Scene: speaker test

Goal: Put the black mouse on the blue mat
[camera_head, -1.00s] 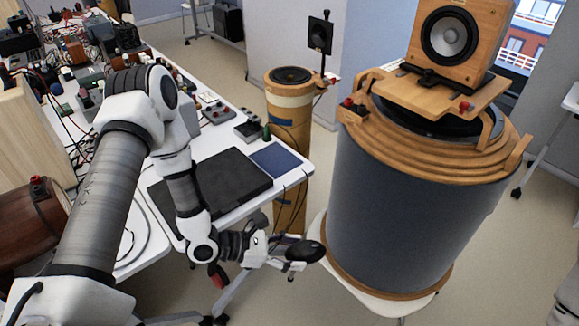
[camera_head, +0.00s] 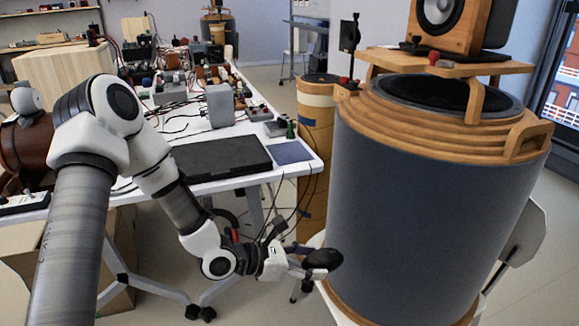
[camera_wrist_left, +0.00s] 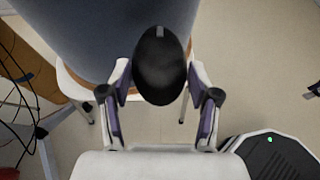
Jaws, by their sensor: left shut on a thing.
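My left gripper (camera_head: 298,264) is shut on the black mouse (camera_head: 323,259). It holds the mouse in the air, below table height, in front of the big grey cylinder. In the left wrist view the mouse (camera_wrist_left: 160,66) sits between the two fingers of my left gripper (camera_wrist_left: 160,82). The blue mat (camera_head: 289,152) lies flat on the right end of the white table, beside a black pad. The mat is bare and lies above and left of the mouse in the head view. My right gripper is not in view.
A black pad (camera_head: 222,157) lies on the white table (camera_head: 310,165), with electronics and cables behind it. A large grey cylinder (camera_head: 425,190) with a wooden top and speaker stands close on the right. A tan column (camera_head: 315,120) stands just past the table's end. Cables hang below the table edge.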

